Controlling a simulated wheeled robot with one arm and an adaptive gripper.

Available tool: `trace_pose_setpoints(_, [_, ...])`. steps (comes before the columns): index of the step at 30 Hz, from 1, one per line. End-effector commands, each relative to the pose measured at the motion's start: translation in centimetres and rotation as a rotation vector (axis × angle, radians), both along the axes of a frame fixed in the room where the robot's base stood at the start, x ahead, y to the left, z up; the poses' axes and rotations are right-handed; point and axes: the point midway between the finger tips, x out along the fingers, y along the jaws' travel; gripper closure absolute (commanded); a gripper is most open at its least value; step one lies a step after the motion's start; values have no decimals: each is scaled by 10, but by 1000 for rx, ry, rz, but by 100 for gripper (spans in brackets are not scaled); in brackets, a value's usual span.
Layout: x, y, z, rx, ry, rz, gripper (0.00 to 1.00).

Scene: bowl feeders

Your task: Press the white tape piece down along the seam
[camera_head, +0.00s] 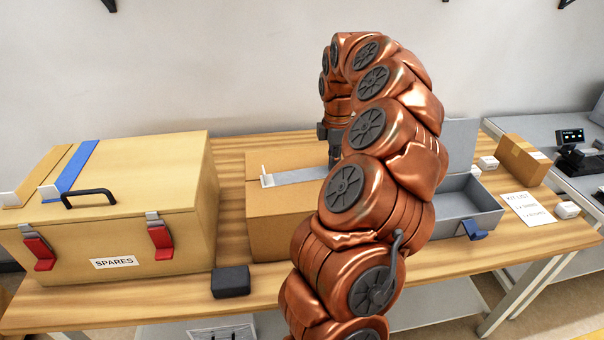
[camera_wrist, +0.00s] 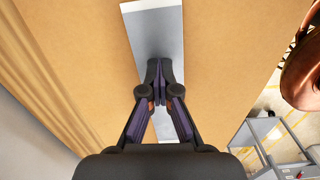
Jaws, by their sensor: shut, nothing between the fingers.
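The tape piece (camera_head: 300,176) is a pale grey-white strip lying across the top of a closed cardboard box (camera_head: 282,206). A small white upright tab (camera_head: 266,177) stands at its left end. In the wrist view the strip (camera_wrist: 156,28) runs from the top edge down under my gripper (camera_wrist: 160,68). My gripper is shut and empty, its fingertips over the strip. I cannot tell whether they touch it. In the head view the gripper (camera_head: 335,160) points down above the strip, and my arm hides the strip's right part. The seam is covered by the strip where I see it.
A yellow SPARES case (camera_head: 120,225) with a blue strip and red latches stands left. A dark block (camera_head: 231,281) lies near the front edge. Right are an open grey box (camera_head: 468,203), a kit list (camera_head: 527,208) and a small carton (camera_head: 521,160).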

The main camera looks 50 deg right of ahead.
Motion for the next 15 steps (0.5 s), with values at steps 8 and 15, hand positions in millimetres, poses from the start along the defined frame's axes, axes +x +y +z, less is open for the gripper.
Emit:
trace_pose_setpoints(8, [-4,-6,1,0,1,0,100])
trace_pose_setpoints(15, [-11,-17,2,0,0,0,100])
